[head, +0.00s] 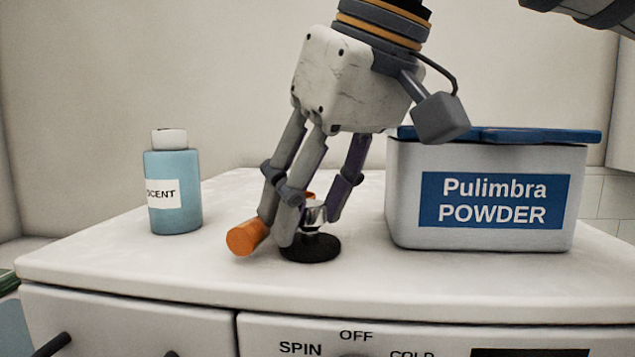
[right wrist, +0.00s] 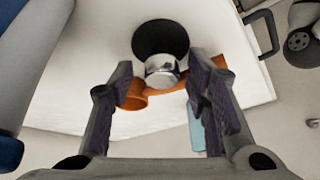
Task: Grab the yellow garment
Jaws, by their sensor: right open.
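No yellow garment shows in either view. My right gripper (head: 303,222) points down at the white machine top (head: 120,262), its fingers open on either side of an object with a shiny metal middle (head: 316,214) and an orange part (head: 246,238). A black round disc (head: 311,248) lies at its foot. In the right wrist view, the metal part (right wrist: 162,72) sits between the spread fingers (right wrist: 165,82), with orange at both sides. I cannot tell whether the fingers touch it. My left gripper is not in view.
A blue bottle with a white cap (head: 173,190) stands to the left. A white "Pulimbra POWDER" box (head: 405,190) with a blue lid stands close on the right. The front of the machine top is clear. Handles and dial labels show on the front face below.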

